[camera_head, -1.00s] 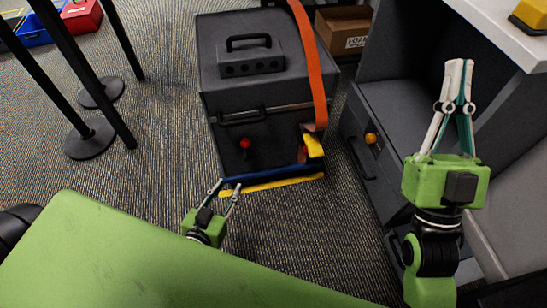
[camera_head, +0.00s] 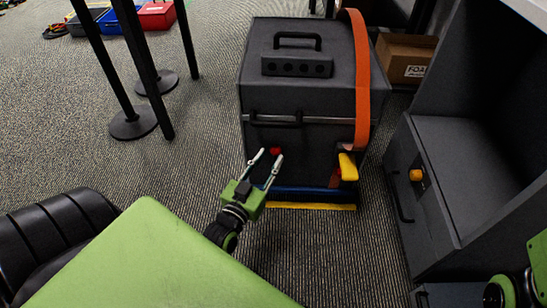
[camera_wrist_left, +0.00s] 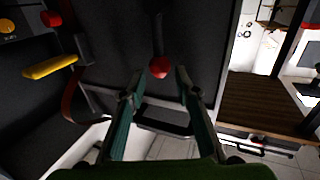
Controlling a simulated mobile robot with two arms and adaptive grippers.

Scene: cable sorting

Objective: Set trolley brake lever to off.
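The trolley is a dark grey box (camera_head: 262,95) standing on the carpet. A lever with a red knob (camera_head: 275,150) is on its front face; I take this as the brake lever. In the left wrist view the red knob (camera_wrist_left: 159,67) shows between the fingertips, with its dark stem running up the picture. My left gripper (camera_head: 269,158) is open in front of the knob, a finger on each side; I cannot tell whether it touches. My right gripper's fingers are out of view; only a green part of that arm shows at the right edge.
A yellow handle (camera_head: 348,167) and an orange strap (camera_head: 361,90) are on the trolley's right side. Black posts (camera_head: 137,75) stand at left. A cardboard box (camera_head: 405,58) is behind.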

